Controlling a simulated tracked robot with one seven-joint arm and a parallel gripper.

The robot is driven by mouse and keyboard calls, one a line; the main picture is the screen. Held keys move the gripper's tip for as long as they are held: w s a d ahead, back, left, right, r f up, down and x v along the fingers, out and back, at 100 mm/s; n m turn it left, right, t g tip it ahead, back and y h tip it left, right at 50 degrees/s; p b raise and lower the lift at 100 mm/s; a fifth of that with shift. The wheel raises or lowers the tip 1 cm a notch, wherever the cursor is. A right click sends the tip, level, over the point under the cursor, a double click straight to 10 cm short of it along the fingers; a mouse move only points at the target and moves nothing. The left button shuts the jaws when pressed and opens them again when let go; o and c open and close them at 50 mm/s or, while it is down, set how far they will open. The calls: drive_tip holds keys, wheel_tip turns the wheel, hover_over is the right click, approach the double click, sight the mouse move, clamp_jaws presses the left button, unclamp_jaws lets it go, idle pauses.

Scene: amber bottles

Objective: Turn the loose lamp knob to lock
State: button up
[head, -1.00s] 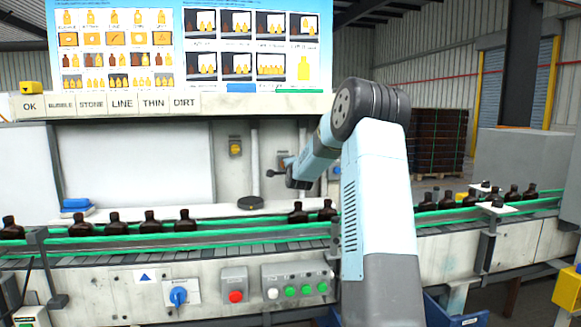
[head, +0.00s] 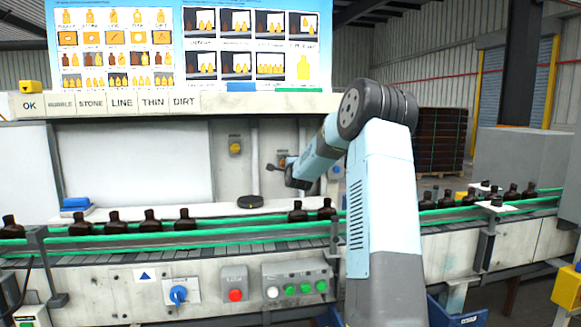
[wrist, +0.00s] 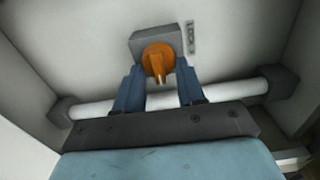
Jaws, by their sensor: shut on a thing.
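The lamp knob (wrist: 158,60) is orange and sits on a grey box on a pale panel in the wrist view. A narrow pointer ridge on it points down in the picture, slightly right. A label reading LOCK (wrist: 190,38) is to the right of the box. My gripper (wrist: 158,78) has one blue finger on each side of the knob and is shut on it. In the head view my gripper (head: 276,168) is at the back panel, with a bit of the orange knob (head: 283,161) showing behind it.
A white tube (wrist: 95,107) runs across the panel, behind my fingers. A second box with a yellow knob (head: 235,147) is to the left. Dark bottles (head: 152,221) stand along the green-railed conveyor (head: 230,237) in front. A black disc (head: 250,201) lies on the ledge.

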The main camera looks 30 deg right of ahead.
drive_tip(key=o, duration=0.9)
drive_tip(key=shift+d+f, duration=0.2)
drive_tip(key=shift+f, duration=0.15)
drive_tip(key=shift+c, duration=0.2)
drive_tip(key=shift+o, duration=0.9)
drive_tip(key=shift+a+r, duration=0.1)
drive_tip(key=shift+r, duration=0.05)
drive_tip(key=v, duration=1.3)
drive_tip(key=shift+s, duration=0.3)
drive_tip(key=shift+a, duration=0.15)
